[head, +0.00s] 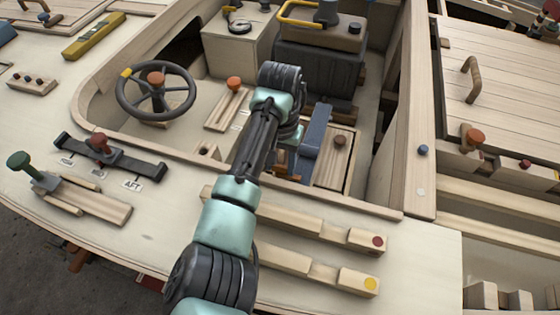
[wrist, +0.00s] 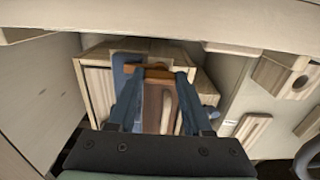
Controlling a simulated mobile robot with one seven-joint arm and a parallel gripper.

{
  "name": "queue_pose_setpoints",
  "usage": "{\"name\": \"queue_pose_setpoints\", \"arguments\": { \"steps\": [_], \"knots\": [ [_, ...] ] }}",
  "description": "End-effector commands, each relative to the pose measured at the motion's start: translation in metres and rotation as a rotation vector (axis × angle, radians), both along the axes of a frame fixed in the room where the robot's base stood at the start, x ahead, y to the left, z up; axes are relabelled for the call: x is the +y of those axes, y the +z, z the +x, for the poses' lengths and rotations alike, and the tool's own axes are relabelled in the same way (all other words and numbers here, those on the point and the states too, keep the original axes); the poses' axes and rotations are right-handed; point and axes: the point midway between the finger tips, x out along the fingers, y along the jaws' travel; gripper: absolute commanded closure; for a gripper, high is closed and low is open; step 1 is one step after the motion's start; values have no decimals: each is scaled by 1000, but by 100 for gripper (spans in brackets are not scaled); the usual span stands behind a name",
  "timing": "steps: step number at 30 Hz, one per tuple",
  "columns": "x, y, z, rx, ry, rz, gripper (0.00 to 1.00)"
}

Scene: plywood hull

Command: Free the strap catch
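A blue strap (head: 314,135) runs over a light wooden locker lid (head: 334,172) inside the hull, just right of my arm in the head view. In the wrist view a blue piece, probably the strap (wrist: 120,68), shows beside my left finger. My gripper (wrist: 160,74) reaches down at the locker with its two dark fingers apart. An orange-brown bar, possibly the catch (wrist: 157,68), lies across the space at the fingertips; I cannot tell whether the fingers touch it. In the head view my arm hides the gripper and most of this spot.
A steering wheel (head: 156,91) and an orange-knobbed lever (head: 234,84) stand left of my arm. Two wooden slides with red (head: 377,241) and yellow (head: 371,284) ends lie on the near deck. The hull opening's rim (wrist: 150,24) crosses the wrist view.

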Motion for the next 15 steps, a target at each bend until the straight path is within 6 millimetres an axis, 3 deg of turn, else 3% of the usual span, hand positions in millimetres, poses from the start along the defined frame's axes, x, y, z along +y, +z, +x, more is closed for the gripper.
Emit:
{"name": "queue_pose_setpoints", "arguments": {
  "steps": [1, 6, 15],
  "knots": [
    [0, 0, 0, 0, 0, 0, 74],
    [0, 0, 0, 0, 0, 1, 100],
    [-1, 3, 0, 0, 36, -1, 100]
  ]
}}
